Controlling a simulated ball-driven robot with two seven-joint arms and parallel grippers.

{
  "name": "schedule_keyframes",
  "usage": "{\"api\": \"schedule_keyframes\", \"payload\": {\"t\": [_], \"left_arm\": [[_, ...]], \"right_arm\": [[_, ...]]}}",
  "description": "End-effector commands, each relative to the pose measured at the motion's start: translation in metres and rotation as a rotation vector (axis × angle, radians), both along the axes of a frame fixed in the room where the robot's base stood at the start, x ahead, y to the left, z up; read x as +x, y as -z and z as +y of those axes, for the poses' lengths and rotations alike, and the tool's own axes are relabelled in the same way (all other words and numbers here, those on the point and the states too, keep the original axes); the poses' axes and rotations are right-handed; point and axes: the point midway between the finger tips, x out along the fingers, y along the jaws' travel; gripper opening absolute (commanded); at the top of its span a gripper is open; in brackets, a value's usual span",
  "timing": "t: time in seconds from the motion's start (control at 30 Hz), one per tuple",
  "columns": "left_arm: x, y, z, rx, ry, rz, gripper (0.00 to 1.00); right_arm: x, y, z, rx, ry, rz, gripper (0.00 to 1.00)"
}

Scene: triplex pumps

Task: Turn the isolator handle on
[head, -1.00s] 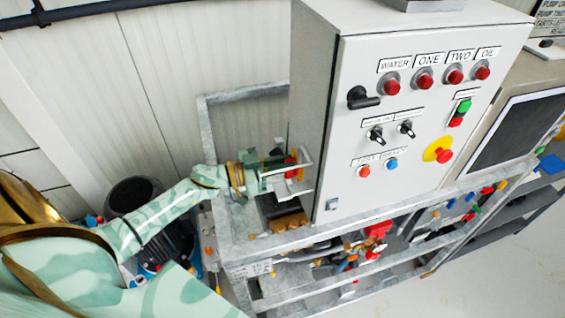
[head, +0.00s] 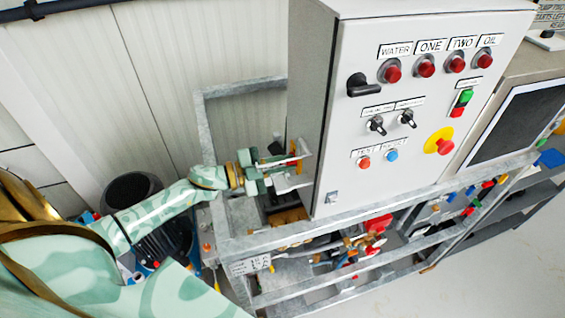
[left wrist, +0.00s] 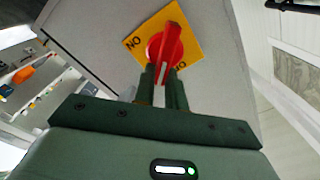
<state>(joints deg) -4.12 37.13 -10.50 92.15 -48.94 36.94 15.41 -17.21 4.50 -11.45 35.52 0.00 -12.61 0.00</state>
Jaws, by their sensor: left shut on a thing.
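The isolator handle (left wrist: 165,47) is a red rotary knob on a yellow square plate (left wrist: 190,30) on the side of the grey control cabinet. It shows in the left wrist view, with a lettered marking at the plate's left corner and another, partly covered, near the lower corner. My left gripper (left wrist: 162,78) is shut on the handle, its two dark green fingers on either side of the grip. In the head view the left gripper (head: 290,168) is at the cabinet's left side, where only a little red shows beside the fingers. My right gripper is in neither view.
The cabinet front (head: 420,190) carries red lamps, a black handle, selector switches, push buttons and a yellow-backed emergency stop (head: 440,142). A grey metal frame (head: 235,245) with pipework surrounds the cabinet. A dark motor (head: 165,235) stands by my left arm.

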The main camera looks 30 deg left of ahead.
Motion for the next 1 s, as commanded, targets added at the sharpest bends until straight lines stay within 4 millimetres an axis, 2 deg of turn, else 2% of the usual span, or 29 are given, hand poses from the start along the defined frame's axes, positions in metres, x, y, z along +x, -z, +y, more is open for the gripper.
{"api": "schedule_keyframes", "payload": {"t": [0.6, 1.0], "left_arm": [[-0.004, 0.016, -0.005, 0.415, 0.001, -0.352, 0.00], [-0.005, 0.019, -0.005, 0.551, 0.001, -0.468, 0.00]], "right_arm": [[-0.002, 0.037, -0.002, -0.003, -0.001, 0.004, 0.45], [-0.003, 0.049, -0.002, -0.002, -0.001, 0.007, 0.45]]}}
